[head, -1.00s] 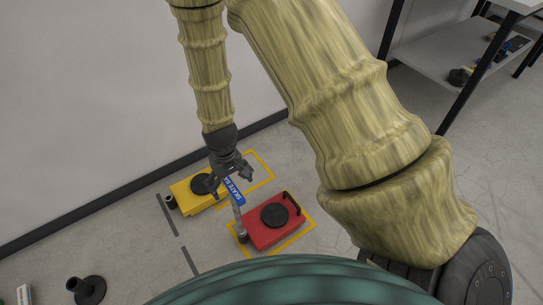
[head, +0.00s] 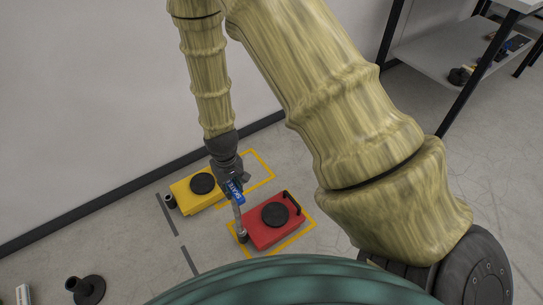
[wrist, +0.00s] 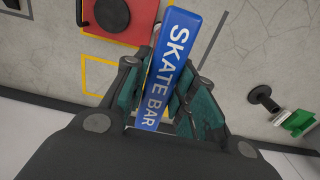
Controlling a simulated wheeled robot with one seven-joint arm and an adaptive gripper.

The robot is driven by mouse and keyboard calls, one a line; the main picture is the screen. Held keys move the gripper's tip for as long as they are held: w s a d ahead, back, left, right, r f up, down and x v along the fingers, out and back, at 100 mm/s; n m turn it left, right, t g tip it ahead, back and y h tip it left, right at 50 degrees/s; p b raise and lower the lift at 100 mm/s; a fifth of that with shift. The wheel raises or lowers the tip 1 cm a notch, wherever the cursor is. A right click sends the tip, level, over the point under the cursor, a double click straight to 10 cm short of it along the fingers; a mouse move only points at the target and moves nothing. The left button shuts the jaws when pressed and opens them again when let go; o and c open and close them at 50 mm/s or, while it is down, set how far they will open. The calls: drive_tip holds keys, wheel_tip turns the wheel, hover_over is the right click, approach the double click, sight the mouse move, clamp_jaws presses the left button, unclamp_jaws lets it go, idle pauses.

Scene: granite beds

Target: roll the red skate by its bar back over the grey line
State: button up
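The red skate (head: 264,235), with a black disc on top and a black handle, sits on the floor inside a yellow outline. Its upright grey bar (head: 238,211) rises from the near-left corner and carries a blue "SKATE BAR" label, which fills the middle of the wrist view (wrist: 172,62). My gripper (head: 232,182) is at the top of the bar. In the wrist view its teal-padded fingers stand apart on either side of the bar, apparently not clamped. The broken grey line (head: 168,214) is on the floor left of the skate, and also shows in the wrist view (wrist: 212,42).
A yellow skate (head: 196,193) stands just behind the red one, close to the wall. A shelf unit (head: 440,58) is at the upper right. The floor between skate and grey line looks clear.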

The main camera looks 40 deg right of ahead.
drive_tip(key=c, duration=0.3)
drive_tip(key=shift+c, duration=0.2)
drive_tip(key=shift+a, duration=0.15)
drive_tip(key=shift+a+p, duration=1.85)
drive_tip(key=shift+a, duration=3)
